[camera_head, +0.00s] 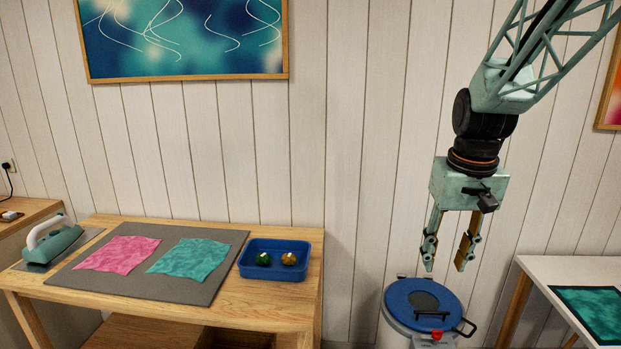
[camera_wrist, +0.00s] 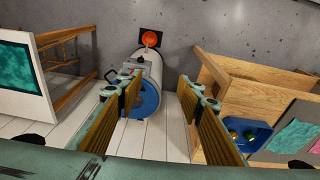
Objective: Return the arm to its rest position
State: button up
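My arm comes down from the upper right in the head view. My gripper (camera_head: 447,268) points downward with its two fingers spread apart and nothing between them. It hangs above the blue-lidded pot (camera_head: 410,305), apart from it. In the wrist view, my gripper (camera_wrist: 155,120) shows its two wide-set fingers, with the pot (camera_wrist: 154,77) seen beyond and between them.
A wooden table (camera_head: 240,308) at left holds a grey mat (camera_head: 190,288) with pink and teal cloths, an iron (camera_head: 55,243) and a blue tray (camera_head: 273,273) with two round items. A white table (camera_head: 545,270) with teal cloth stands right. A framed picture hangs behind.

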jog(key=s+a+r+t, duration=0.1)
jog(key=s+a+r, duration=0.25)
jog(key=s, duration=0.45)
jog(key=s+a+r, duration=0.3)
jog(key=s+r, duration=0.2)
jog(key=s, duration=0.4)
jog(key=s+a+t, duration=0.1)
jog(key=s+a, duration=0.1)
jog(key=s, duration=1.5)
jog(key=shift+a+r+n, duration=0.4)
